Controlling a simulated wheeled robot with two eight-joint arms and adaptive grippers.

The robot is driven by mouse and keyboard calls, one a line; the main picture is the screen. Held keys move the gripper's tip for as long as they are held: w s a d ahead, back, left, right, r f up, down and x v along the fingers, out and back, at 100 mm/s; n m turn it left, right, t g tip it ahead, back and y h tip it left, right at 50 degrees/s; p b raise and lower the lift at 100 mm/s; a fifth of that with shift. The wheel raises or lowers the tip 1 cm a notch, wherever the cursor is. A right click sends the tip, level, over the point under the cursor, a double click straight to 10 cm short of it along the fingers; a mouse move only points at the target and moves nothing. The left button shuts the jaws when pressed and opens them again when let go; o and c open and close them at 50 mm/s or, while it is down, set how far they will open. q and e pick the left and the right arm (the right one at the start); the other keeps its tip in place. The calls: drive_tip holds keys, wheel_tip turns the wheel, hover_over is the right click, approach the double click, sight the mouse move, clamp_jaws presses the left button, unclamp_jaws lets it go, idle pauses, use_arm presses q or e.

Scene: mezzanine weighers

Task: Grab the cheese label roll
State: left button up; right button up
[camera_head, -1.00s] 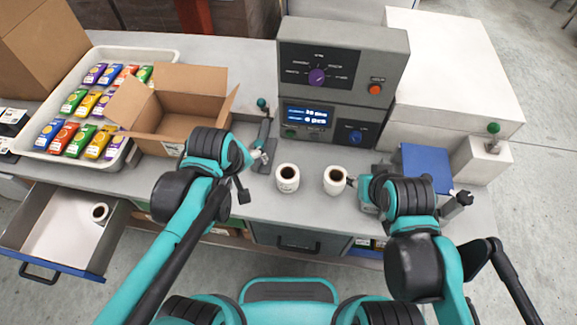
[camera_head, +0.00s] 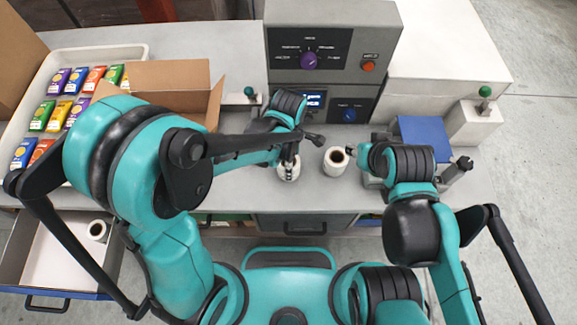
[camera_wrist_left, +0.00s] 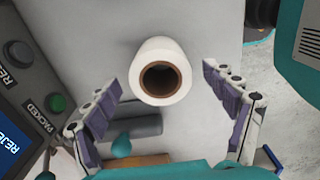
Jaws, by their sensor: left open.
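Three white label rolls with brown cores show. One roll (camera_head: 289,174) stands on the counter under my left gripper (camera_head: 290,155), which partly covers it in the head view. In the left wrist view the same roll (camera_wrist_left: 162,52) stands between the tips of my left gripper (camera_wrist_left: 160,76), which is open, with gaps on both sides. A second roll (camera_head: 335,162) stands just right of it, beside my right gripper (camera_head: 362,151), whose jaws are too small to read. A third roll (camera_head: 98,230) stands in the open drawer. No print tells which is the cheese roll.
A control unit (camera_head: 335,40) with knobs and a display stands behind the rolls. An open cardboard box (camera_head: 170,75) and a tray (camera_head: 140,52) of coloured packets are at left. A blue-topped device (camera_head: 422,138) is at right. The drawer (camera_head: 60,270) juts out at front left.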

use_arm(q)
wheel_tip(320, 180, down, 3)
drive_tip(key=shift+r+b, duration=0.15)
drive_tip(key=shift+b, duration=0.15)
drive_tip(key=c, duration=1.4)
drive_tip(key=shift+r, duration=0.1)
